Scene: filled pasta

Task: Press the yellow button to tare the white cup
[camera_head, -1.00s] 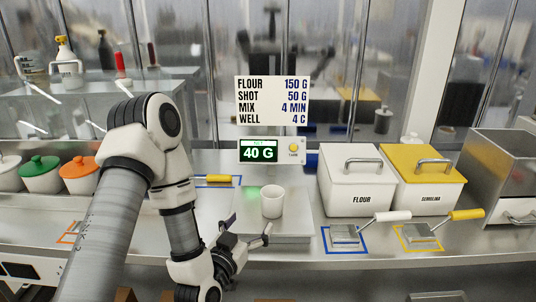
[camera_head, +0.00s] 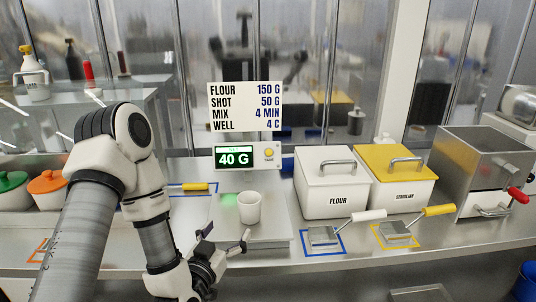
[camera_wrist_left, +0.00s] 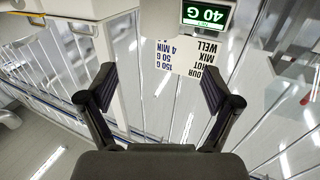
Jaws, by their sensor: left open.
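The white cup (camera_head: 249,208) stands upright on the flat metal scale plate (camera_head: 277,228). Behind it, the scale's display (camera_head: 234,158) reads 40 G in the head view, and it also shows upside down in the wrist view (camera_wrist_left: 207,14). The round yellow button (camera_head: 268,152) sits just right of the display, labelled TARE; I cannot make it out in the wrist view. My left gripper (camera_head: 225,242) is open and empty, in front of and slightly left of the cup, apart from it and well below the button. Its two spread fingers (camera_wrist_left: 158,82) show in the wrist view. My right gripper is not in view.
A recipe sign (camera_head: 245,107) stands above the display. Right of the scale are a white flour bin (camera_head: 324,190), a yellow-lidded semolina bin (camera_head: 398,190) and two scoops on outlined squares. Green (camera_head: 12,190) and orange-lidded (camera_head: 48,190) pots stand left. Glass closes off the back.

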